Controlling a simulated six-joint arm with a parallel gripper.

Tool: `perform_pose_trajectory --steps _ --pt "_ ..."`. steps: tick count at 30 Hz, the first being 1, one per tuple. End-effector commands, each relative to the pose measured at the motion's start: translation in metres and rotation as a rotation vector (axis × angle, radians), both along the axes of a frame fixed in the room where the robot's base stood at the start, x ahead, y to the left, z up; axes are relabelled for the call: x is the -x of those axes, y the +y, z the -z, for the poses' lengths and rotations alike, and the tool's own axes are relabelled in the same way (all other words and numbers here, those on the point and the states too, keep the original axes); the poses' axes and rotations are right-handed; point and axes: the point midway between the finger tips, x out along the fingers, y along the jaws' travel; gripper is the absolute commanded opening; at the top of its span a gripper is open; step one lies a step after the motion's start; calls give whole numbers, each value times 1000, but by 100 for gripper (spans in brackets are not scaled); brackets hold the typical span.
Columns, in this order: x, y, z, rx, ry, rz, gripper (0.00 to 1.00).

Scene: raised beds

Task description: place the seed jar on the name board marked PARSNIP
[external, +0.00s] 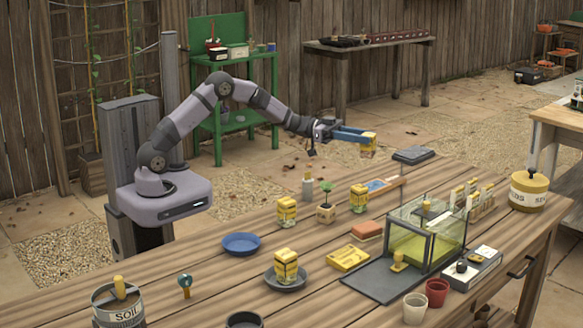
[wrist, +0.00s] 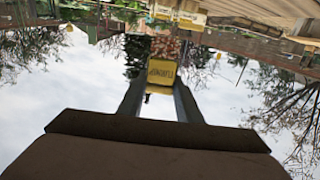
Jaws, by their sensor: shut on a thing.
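My gripper (external: 352,135) is shut on a small yellow jar (external: 369,145), held well above the far part of the table. In the wrist view the jar's yellow face (wrist: 161,72) shows between the two fingers, with dark lettering too small to read surely. Similar yellow jars stand on the table: one at the left (external: 287,211), one further right (external: 359,198), and one (external: 286,268) on a dark saucer (external: 290,286). I cannot read PARSNIP on any board.
A glass case (external: 428,235) stands at the right on a dark mat. A blue bowl (external: 241,244), a soil tin (external: 118,307), a sponge-like block (external: 367,230), cups (external: 437,292) and a large seed pot (external: 528,190) stand around. The front middle has bare wood.

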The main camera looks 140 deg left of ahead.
Motion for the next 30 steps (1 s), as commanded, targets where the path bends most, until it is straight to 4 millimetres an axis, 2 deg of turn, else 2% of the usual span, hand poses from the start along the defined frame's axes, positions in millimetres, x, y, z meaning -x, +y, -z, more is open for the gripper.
perform_pose_trajectory --steps 1,16,20,27,30 --pt "-3 0 6 -6 -1 1 3" --pt "-15 -2 -1 0 -3 -6 3" --pt "-14 -1 13 3 -2 -6 3" --pt "-14 -1 50 3 -3 -6 3" --pt "-14 -1 57 1 -3 -6 3"
